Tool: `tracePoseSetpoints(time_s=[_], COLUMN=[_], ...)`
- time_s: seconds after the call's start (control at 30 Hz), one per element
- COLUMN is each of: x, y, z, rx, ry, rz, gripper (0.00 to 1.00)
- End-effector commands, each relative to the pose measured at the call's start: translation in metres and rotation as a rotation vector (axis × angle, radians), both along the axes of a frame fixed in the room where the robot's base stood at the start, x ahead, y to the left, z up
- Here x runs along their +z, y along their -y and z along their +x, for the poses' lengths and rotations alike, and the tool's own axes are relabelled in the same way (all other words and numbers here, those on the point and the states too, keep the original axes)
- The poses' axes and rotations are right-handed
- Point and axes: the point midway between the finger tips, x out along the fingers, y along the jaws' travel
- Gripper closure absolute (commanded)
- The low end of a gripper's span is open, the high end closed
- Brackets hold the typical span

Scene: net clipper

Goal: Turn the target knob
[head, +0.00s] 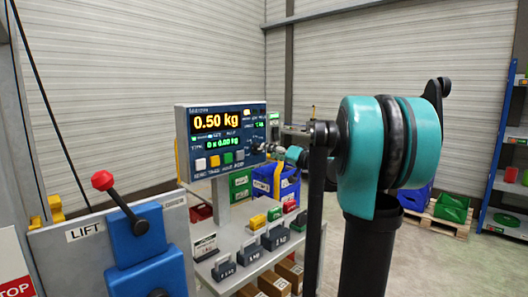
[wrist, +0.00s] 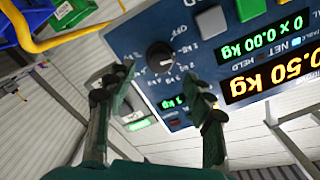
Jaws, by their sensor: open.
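A round dark knob (wrist: 160,57) with a white pointer mark sits on the blue scale panel (wrist: 215,65), which appears upside down in the wrist view. Small white markings, one reading OFF, surround it. My gripper (wrist: 158,74) is open, with one finger on each side of the knob in the picture and no visible contact. In the head view, my gripper (head: 264,149) reaches the right side of the panel (head: 186,113), where the knob is too small and covered to make out clearly. The display reads 0.50 kg.
A lift box with a red-balled lever (head: 103,180) stands at the front left. A bench below the panel holds several labelled weights (head: 274,236). Green and blue bins (head: 288,187) stand behind. A blue shelf rack (head: 503,150) is at the right.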

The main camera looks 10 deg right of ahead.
Motion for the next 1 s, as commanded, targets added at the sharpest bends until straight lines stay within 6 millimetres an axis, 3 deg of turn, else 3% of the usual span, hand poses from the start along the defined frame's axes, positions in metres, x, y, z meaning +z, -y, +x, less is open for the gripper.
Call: tracePoseSetpoints(time_s=[0.2, 0.5, 0.83, 0.93, 1.0], x=[0.0, 0.0, -0.002, -0.018, -0.041], y=[0.025, 0.038, 0.036, 0.023, 0.007], z=[-0.034, -0.053, -0.055, -0.063, -0.075], rx=[-0.003, 0.0, 0.004, 0.023, 0.048], ry=[0.0, 0.0, -0.005, -0.041, -0.095], rz=[0.0, 0.0, -0.004, -0.028, -0.064], gripper=[0.47, 0.47, 0.47, 0.47, 0.47])
